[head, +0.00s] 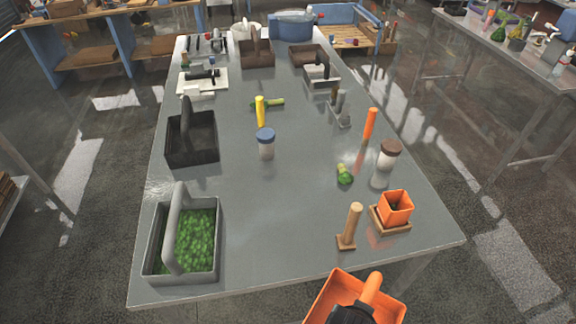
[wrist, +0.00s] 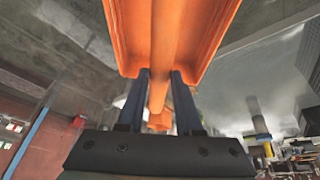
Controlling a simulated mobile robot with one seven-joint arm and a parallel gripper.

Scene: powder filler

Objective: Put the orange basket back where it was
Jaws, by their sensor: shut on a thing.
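The orange basket (head: 325,292) is at the bottom of the head view, in front of the table's near edge. Its raised orange handle runs toward my gripper (head: 352,312). The lower part of the basket is cut off by the frame. In the wrist view, the orange basket (wrist: 207,35) fills the top middle. The two dark fingers of my gripper (wrist: 158,95) are closed on either side of its handle. What the basket holds inside cannot be seen.
The grey table (head: 270,215) has open room in its near middle. A grey basket with green contents (head: 152,245) stands near left, a black basket (head: 205,155) behind it. Near right are an orange pot (head: 396,210), a wooden peg (head: 351,225) and a brown-lidded jar (head: 388,158).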

